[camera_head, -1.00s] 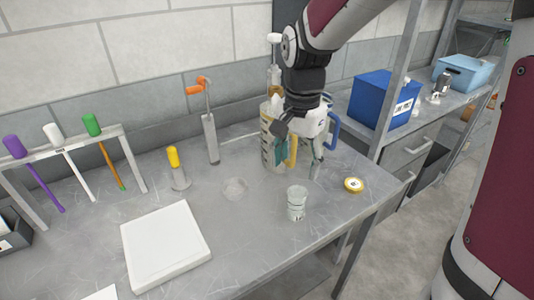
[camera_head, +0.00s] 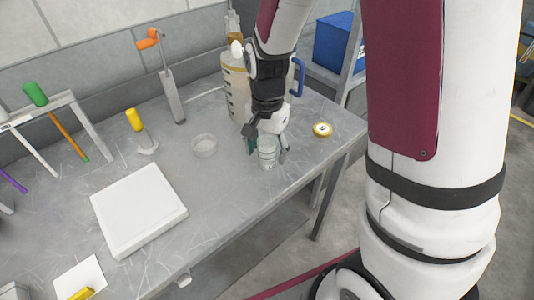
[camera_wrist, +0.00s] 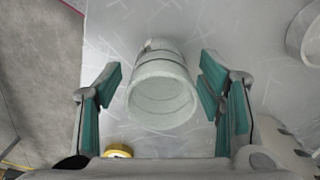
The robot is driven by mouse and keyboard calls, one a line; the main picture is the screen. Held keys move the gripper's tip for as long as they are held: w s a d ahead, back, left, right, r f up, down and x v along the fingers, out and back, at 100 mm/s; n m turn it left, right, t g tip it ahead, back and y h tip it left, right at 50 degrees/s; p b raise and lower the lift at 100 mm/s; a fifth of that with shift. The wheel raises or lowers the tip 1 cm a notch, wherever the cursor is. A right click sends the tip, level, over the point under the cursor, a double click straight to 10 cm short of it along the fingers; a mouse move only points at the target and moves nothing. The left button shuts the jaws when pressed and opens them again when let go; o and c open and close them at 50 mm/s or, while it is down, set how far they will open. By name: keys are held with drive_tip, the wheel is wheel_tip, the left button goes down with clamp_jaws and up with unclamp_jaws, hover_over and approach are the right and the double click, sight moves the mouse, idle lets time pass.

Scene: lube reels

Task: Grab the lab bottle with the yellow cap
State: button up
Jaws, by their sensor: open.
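A clear, open-mouthed glass container (camera_head: 267,150) stands on the grey table, with no cap on it. I see no bottle wearing a yellow cap. My gripper (camera_head: 267,153) is open, pointing down around the clear container. In the wrist view, the container (camera_wrist: 162,88) lies between the green-padded fingers (camera_wrist: 161,88), with a visible gap on each side. In the head view, my gripper partly covers the container.
A tall graduated jug (camera_head: 235,88) stands just behind my gripper. A shallow clear dish (camera_head: 204,146), a yellow-handled tool (camera_head: 136,122) and a white slab (camera_head: 138,208) lie left. A blue box (camera_head: 336,38) is behind right. The table's front edge is close.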

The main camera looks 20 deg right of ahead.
drive_tip(key=shift+f, duration=0.65)
drive_tip(key=c, duration=1.1)
drive_tip(key=shift+r, duration=0.15)
drive_tip(key=shift+w+r, duration=0.1)
drive_tip(key=shift+r, duration=0.5)
wheel_tip(320, 180, up, 2)
drive_tip(key=shift+r, duration=0.2)
drive_tip(key=s+d+p, duration=0.1)
drive_tip(key=s+p, duration=0.1)
drive_tip(key=s, duration=0.3)
drive_tip(key=s+d+p, duration=0.1)
drive_tip(key=s+p, duration=0.2)
drive_tip(key=s, duration=0.2)
drive_tip(key=s+d+r+p, duration=0.1)
drive_tip(key=s+p, duration=0.2)
drive_tip(key=s, duration=0.3)
drive_tip(key=shift+r, duration=0.1)
